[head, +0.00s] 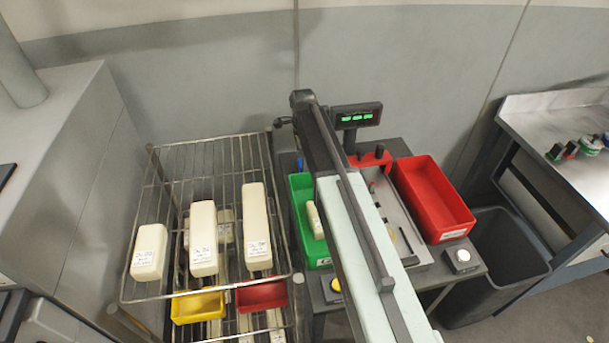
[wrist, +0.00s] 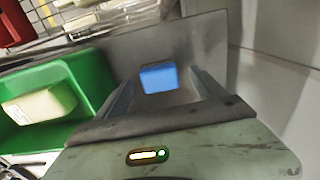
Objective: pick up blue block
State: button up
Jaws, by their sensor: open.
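The blue block (wrist: 158,77) shows in the wrist view on a grey surface, framed between my two fingertips. There is a visible gap on both sides of it, and how far beyond the tips it lies I cannot tell. My gripper (wrist: 161,80) is open, with nothing held between its fingers.
A green bin (head: 299,188) with a cream block (head: 315,220) stands left of my arm; it also shows in the wrist view (wrist: 94,77). A red bin (head: 462,208) stands right. A wire rack (head: 172,171) with cream blocks is further left. A scale display (head: 357,115) stands behind.

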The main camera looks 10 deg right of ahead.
notch_tip(320, 180, down, 2)
jog(key=shift+f+b, duration=0.15)
jog(key=shift+b, duration=0.3)
jog(key=c, duration=1.5)
jog(key=shift+r+p, duration=0.3)
jog(key=shift+p, duration=0.05)
notch_tip(320, 180, up, 18)
jog(key=p, duration=1.7)
jog(key=shift+f+p, duration=0.1)
jog(key=shift+p, duration=0.3)
